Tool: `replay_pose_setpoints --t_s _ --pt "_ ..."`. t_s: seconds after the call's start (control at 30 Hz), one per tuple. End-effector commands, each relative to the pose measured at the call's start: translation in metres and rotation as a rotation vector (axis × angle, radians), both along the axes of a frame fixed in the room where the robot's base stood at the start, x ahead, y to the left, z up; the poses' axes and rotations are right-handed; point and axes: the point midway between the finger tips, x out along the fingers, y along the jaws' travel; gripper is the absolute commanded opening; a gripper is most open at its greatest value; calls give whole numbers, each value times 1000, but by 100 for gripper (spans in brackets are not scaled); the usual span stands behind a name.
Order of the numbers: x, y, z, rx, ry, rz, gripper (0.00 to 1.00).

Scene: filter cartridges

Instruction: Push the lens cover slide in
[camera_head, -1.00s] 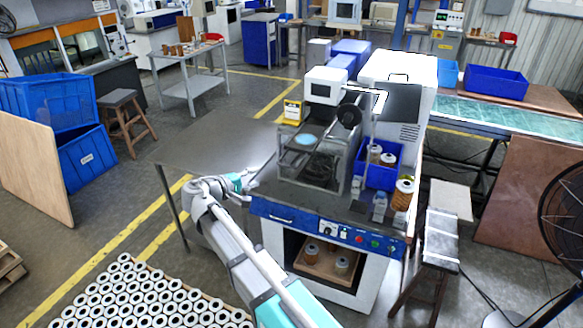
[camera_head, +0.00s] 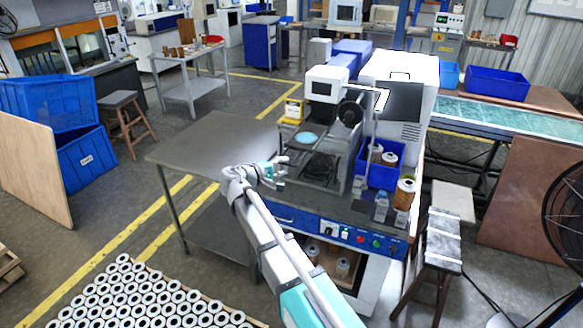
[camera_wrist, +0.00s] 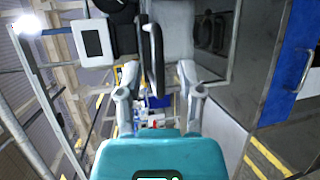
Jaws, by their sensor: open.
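My gripper (camera_head: 284,167) is open and empty at the front left of the machine's bed, in front of a dark framed panel (camera_head: 320,169). In the wrist view, the two fingers (camera_wrist: 158,78) stand apart. A black upright bar-like handle (camera_wrist: 153,58) shows between them, in front of a pale grey face (camera_wrist: 172,30). I cannot tell whether this is the lens cover slide, or whether the fingers touch it. A light blue disc (camera_head: 306,138) lies behind the dark panel.
A white box with a dark screen (camera_head: 326,84) and a black wheel (camera_head: 350,112) stand above the bed. A blue bin (camera_head: 382,176) with filter cartridges is right of it. A grey side table (camera_head: 205,145) is clear on the left. A stool (camera_head: 440,240) stands at right.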

Motion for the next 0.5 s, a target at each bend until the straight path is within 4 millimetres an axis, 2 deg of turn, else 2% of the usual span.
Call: replay_pose_setpoints --t_s 0.2,0.5 --pt "12 -11 -4 0 0 -1 48" --pt "14 -14 -4 0 0 -1 48"
